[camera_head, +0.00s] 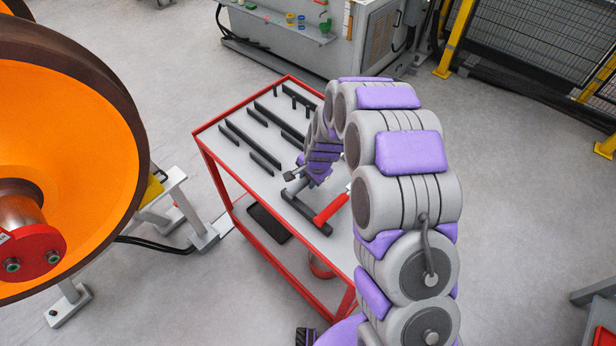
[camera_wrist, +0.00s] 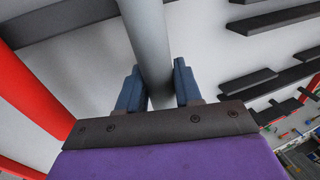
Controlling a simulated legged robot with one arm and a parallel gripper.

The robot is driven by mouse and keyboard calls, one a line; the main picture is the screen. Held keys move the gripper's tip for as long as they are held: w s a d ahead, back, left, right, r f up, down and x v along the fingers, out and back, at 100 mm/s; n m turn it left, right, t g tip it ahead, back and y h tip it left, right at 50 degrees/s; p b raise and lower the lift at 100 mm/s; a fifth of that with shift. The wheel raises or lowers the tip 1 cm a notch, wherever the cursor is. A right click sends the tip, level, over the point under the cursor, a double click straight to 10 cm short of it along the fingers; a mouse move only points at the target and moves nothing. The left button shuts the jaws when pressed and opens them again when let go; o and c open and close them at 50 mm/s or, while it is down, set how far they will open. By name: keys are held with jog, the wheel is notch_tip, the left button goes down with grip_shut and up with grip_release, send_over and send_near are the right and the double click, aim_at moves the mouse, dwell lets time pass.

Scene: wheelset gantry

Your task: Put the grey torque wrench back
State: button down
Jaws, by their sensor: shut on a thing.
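The grey torque wrench shows in the wrist view as a smooth grey shaft (camera_wrist: 148,35) between the two blue fingers of my gripper (camera_wrist: 157,72). My gripper is shut on it. In the head view my gripper (camera_head: 303,176) is low over the near part of the cart top, and a short grey piece of the wrench (camera_head: 293,188) shows beside it. My arm hides much of the rest. I cannot tell whether the wrench touches the cart top or a rail.
A red-framed cart (camera_head: 213,172) has a pale top with several black rails (camera_head: 254,146). A red-handled tool (camera_head: 332,208) lies close to my gripper on the right. A large orange wheel (camera_head: 70,130) stands at the left.

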jog(key=shift+a+f, duration=0.15)
jog(key=shift+f, duration=0.05)
jog(key=shift+a+f, duration=0.2)
jog(key=shift+f, duration=0.05)
jog(key=c, duration=1.1)
grip_release()
jog(key=o, duration=0.4)
jog(key=shift+d, duration=0.2)
jog(key=shift+r, duration=0.1)
jog(key=p+v, duration=0.3)
jog(key=v, duration=1.3)
jog(key=s+d+r+n, duration=0.2)
jog(key=s+d+r, duration=0.2)
jog(key=s+r, duration=0.3)
jog(key=s+d+r+n+g, duration=0.1)
jog(key=s+d+r+n, duration=0.1)
jog(key=s, duration=0.7)
jog(key=s+d+r+n+g+h, duration=0.1)
jog(key=s+d, duration=0.3)
jog(key=s, duration=0.6)
jog(key=s+d+r+n+g+h, duration=0.1)
jog(key=s+d+r+n+g, duration=0.1)
jog(key=s, duration=0.8)
jog(key=shift+s+d+r+n+b, duration=0.15)
jog(key=shift+d+r+n, duration=0.1)
jog(key=shift+d+n, duration=0.15)
jog(key=shift+s+d+r+n+b, duration=0.1)
jog(key=shift+d+r+n+b, duration=0.05)
jog(key=shift+d+r+n, duration=0.15)
